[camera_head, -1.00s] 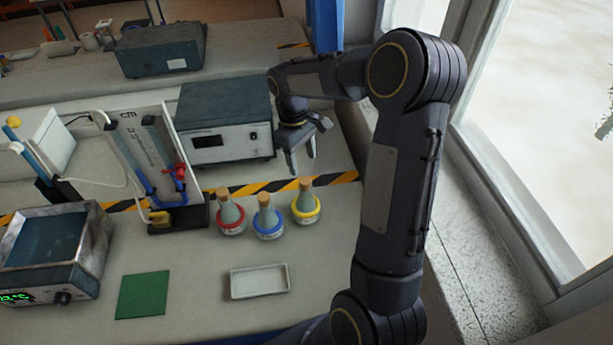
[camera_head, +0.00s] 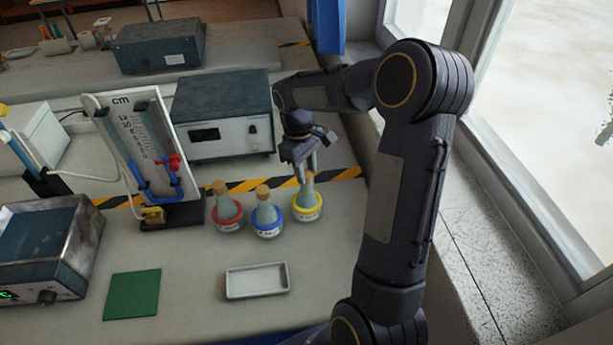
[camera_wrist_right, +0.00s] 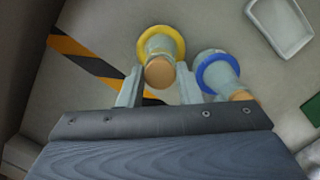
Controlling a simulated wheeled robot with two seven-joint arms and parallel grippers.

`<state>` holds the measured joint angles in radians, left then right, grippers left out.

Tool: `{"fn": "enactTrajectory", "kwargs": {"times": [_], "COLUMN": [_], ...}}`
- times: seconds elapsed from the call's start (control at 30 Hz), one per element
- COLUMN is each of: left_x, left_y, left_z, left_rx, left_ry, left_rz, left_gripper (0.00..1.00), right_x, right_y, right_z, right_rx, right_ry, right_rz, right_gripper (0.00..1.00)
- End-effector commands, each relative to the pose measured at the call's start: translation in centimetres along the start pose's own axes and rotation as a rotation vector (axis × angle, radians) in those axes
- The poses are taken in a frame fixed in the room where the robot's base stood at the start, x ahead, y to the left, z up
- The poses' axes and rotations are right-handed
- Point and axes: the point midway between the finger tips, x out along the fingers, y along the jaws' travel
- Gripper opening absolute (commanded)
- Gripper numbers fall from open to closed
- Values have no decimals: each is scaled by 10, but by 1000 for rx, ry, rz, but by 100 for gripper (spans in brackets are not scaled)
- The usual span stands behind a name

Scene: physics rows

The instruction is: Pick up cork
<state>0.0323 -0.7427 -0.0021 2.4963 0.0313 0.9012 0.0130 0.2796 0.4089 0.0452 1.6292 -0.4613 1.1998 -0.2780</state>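Three small conical flasks with cork stoppers stand in a row: one with a red ring (camera_head: 228,218), one with a blue ring (camera_head: 267,224) and one with a yellow ring (camera_head: 308,211). My right gripper (camera_head: 307,172) is at the top of the yellow-ringed flask, and its fingers partly hide that flask's cork. In the right wrist view, the yellow-ringed flask's cork (camera_wrist_right: 160,74) lies between the two open fingers (camera_wrist_right: 160,90), with a gap on each side. The blue-ringed flask (camera_wrist_right: 216,72) is beside one finger. My left gripper is not in view.
A white tray (camera_head: 258,293) and a green mat (camera_head: 132,294) lie in front of the flasks. A manometer board (camera_head: 140,140) stands to the left, a grey instrument box (camera_head: 222,112) behind. A striped tape line runs behind the flasks.

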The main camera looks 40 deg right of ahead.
Motion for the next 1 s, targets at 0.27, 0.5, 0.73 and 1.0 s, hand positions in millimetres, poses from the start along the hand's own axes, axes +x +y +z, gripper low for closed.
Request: {"fn": "enactTrajectory", "kwargs": {"times": [0.27,0.5,0.73,1.0], "left_x": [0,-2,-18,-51], "left_y": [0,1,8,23], "left_z": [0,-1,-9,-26], "left_rx": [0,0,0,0], "left_ry": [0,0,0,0], "left_rz": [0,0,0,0], "left_gripper": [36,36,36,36], "right_x": [0,-2,-26,-82], "right_y": [0,0,0,-36], "right_z": [0,0,4,16], "right_rx": [0,0,0,-6], "right_ry": [0,0,1,2], "right_rz": [0,0,0,2], "right_gripper": [8,8,8,8]}}
